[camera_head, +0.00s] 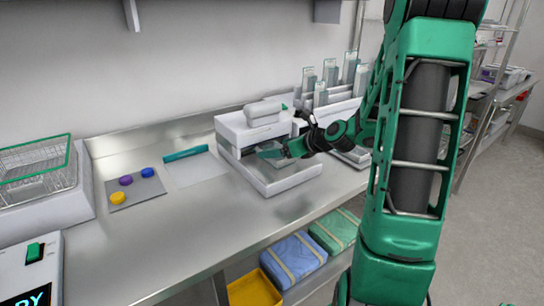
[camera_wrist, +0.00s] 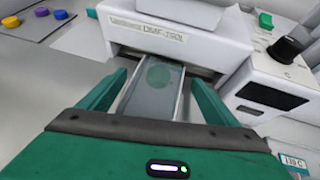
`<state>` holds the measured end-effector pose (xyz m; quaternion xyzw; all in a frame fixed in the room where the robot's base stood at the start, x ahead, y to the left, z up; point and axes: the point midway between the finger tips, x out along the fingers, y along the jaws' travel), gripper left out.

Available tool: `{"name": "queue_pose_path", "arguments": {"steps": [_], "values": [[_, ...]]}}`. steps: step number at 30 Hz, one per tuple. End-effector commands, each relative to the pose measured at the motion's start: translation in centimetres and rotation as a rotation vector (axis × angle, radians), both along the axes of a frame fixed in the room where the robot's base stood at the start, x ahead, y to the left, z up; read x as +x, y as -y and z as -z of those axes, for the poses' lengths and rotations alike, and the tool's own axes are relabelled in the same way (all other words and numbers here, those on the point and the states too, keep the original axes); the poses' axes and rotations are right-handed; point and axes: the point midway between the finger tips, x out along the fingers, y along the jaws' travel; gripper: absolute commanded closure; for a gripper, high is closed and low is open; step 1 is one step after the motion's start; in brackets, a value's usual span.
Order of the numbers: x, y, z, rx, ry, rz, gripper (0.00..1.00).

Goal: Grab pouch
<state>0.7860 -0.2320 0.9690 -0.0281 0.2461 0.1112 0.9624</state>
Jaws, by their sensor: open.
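The pouch (camera_wrist: 150,92), flat, grey and translucent with a round green patch, lies at the front slot of a white machine (camera_wrist: 160,38) in the wrist view. Its near end is hidden behind my gripper body. My gripper (camera_wrist: 157,80) is open, with one green finger on each side of the pouch. Gaps seem to show between the fingers and the pouch edges. In the head view my gripper (camera_head: 277,151) reaches in from the right to the front of the white machine (camera_head: 248,130). The pouch is hard to make out there.
A white device with a black knob (camera_wrist: 285,50) stands close on the right in the wrist view. Left on the steel counter (camera_head: 170,235) are coloured caps on a grey mat (camera_head: 140,196), a white sheet (camera_head: 197,172) and a wire basket (camera_head: 35,160). Bins sit below.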

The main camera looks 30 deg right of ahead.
Motion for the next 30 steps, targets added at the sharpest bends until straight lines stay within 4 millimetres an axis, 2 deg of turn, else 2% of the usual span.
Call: {"name": "queue_pose_path", "arguments": {"steps": [8,14,17,18,30], "values": [[0.60,-0.14,0.31,0.000,0.000,0.001,0.16],[0.58,-0.14,0.33,-0.001,0.000,0.000,0.60],[0.58,-0.16,0.33,0.000,0.000,0.000,0.60],[0.58,-0.16,0.33,0.000,0.000,0.000,0.64],[-0.08,0.06,-0.38,-0.001,0.001,0.002,0.64]]}}
